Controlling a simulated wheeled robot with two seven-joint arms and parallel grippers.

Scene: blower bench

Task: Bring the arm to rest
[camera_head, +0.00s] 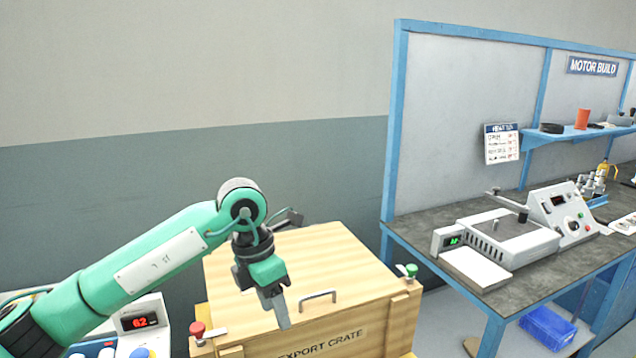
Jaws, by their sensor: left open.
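My left arm (150,260) is green and comes in from the lower left, reaching out toward the middle. Its gripper (277,309) points down over the left part of a wooden crate (340,262) marked "EXPORT CRATE". The gripper is open, and I see nothing held in it. From this angle I cannot tell how far it is above the lid. The lid has a metal handle (318,295), to the right of the gripper. My right gripper is not in view.
A red knob (197,329) and a green knob (411,270) sit at the crate's sides. A device with a red display (138,321) stands lower left, partly behind my arm. A blue-framed workbench (437,240) with instruments is at right, a blue bin (547,328) below it.

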